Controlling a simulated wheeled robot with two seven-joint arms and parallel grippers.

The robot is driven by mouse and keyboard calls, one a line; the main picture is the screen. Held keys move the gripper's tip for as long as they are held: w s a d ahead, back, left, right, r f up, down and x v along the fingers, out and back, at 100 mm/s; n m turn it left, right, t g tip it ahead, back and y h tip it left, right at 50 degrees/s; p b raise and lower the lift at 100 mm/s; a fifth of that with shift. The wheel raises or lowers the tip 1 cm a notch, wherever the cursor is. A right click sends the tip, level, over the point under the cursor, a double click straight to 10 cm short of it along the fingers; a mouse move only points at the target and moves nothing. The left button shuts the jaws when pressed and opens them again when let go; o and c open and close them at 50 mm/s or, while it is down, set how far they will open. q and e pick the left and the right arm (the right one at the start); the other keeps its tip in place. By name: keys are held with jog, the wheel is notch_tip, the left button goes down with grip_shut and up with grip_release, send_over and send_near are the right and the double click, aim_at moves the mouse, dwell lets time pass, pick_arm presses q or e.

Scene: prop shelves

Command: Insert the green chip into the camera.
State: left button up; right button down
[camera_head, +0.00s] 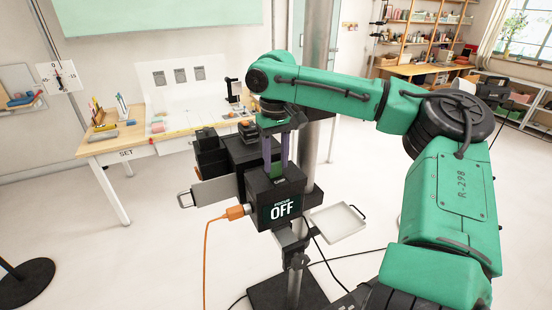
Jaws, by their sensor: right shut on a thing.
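The camera (258,196) is a black boxy body on a stand, with a screen (284,209) reading "OFF" on its near side. My right gripper (278,172) points down at the top of the camera, its two purple fingers shut. A small green bit shows between the fingertips and appears to be the green chip (278,169); most of it is hidden. I cannot tell whether the chip is in a slot or just above the top. My left gripper is not in view.
A grey panel with a handle (213,191) sticks out left of the camera. An orange cable (208,245) plugs into its side. A light tray (338,222) juts out at the right. A prop table (150,140) stands behind on the left; a dark base (25,282) is front left.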

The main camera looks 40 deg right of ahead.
aim_at(276, 164)
jog(key=shift+f, duration=0.4)
dwell(0.8)
jog(key=shift+c, duration=1.9)
grip_release()
jog(key=shift+o, duration=0.3)
jog(key=o, duration=0.3)
jog(key=shift+r, duration=3.9)
jog(key=shift+r, duration=1.9)
